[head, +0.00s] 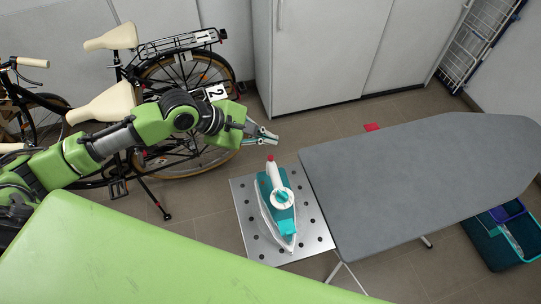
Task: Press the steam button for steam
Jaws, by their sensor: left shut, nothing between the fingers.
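A teal and white steam iron (278,205) rests on a perforated metal plate (303,240) at the left end of the ironing board (415,175). A small red part (271,158) shows at the iron's far end; I take it as the steam button, though it is small. My left gripper (271,138) is shut and empty, just beyond and above the iron's far end, close to the red part. It appears apart from the iron. My right gripper is not in view.
Bicycles (165,65) stand behind my left arm. A white cabinet (325,50) is at the back. A wire drying rack (475,45) leans at the right. The grey board top is clear.

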